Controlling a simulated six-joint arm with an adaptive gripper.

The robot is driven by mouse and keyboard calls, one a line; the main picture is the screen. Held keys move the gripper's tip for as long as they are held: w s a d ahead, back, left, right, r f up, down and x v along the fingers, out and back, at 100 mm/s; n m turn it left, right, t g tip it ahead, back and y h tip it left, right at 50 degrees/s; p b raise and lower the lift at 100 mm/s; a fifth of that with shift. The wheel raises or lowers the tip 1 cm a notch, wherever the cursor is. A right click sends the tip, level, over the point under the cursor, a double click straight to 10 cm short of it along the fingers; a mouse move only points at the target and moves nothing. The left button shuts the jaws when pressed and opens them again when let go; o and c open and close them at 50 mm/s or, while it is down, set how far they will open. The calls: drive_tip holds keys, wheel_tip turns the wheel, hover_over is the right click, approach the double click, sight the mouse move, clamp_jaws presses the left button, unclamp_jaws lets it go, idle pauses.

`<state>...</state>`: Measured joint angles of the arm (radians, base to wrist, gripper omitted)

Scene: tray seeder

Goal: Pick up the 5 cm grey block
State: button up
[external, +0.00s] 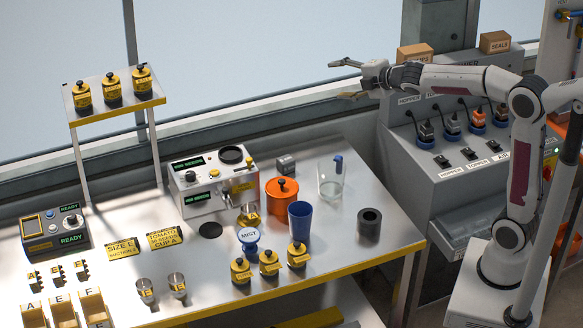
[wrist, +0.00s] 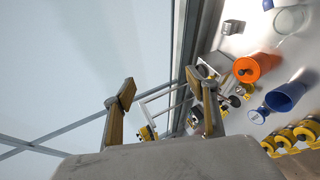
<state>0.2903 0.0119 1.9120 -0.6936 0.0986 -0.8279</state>
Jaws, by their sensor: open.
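A small grey block (external: 285,165) sits on the steel table near its back edge, behind the orange pot (external: 282,195). It also shows in the wrist view (wrist: 233,27) at the upper right, clear of both fingers. I cannot read its size. My gripper (external: 345,80) is open and empty, high above the table's back right and apart from the block. In the wrist view its two fingers (wrist: 160,90) are spread, with the window and a shelf frame behind them.
A clear beaker (external: 331,180) stands right of the block. A blue cup (external: 300,222), a dark ring-shaped cylinder (external: 369,224) and several yellow-labelled weights stand further forward. The white instrument box (external: 213,185) is to the left. The hopper console (external: 450,150) stands right of the table.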

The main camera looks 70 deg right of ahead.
drive_tip(key=w+d+f+n+t+y, duration=0.1)
drive_tip(key=w+d+f+n+y, duration=0.1)
drive_tip(key=w+d+f+n, duration=0.5)
drive_tip(key=w+d+f+n+t+y, duration=0.2)
drive_tip(key=w+f+n+y, duration=0.1)
drive_tip(key=w+n, duration=0.6)
drive_tip(key=s+d+f+n+g+y, duration=0.1)
drive_tip(key=f+n, duration=0.3)
drive_tip(key=f, duration=0.4)
drive_tip(key=s+d+f+n+g+y, duration=0.1)
drive_tip(key=f+n+y, duration=0.2)
drive_tip(key=f, duration=0.5)
drive_tip(key=s+d+f+n+g+y, duration=0.1)
drive_tip(key=d+f+n+y, duration=0.1)
drive_tip(key=f+n, duration=0.3)
drive_tip(key=shift+s+f+n+g+y, duration=0.1)
drive_tip(key=shift+f+n+g+y, duration=0.1)
drive_tip(key=shift+f, duration=0.85)
drive_tip(key=shift+s+f+n+g+y, duration=0.1)
drive_tip(key=shift+f+n+y, duration=0.1)
drive_tip(key=shift+f, duration=0.8)
drive_tip(key=shift+x, duration=1.4)
drive_tip(key=shift+f, duration=0.1)
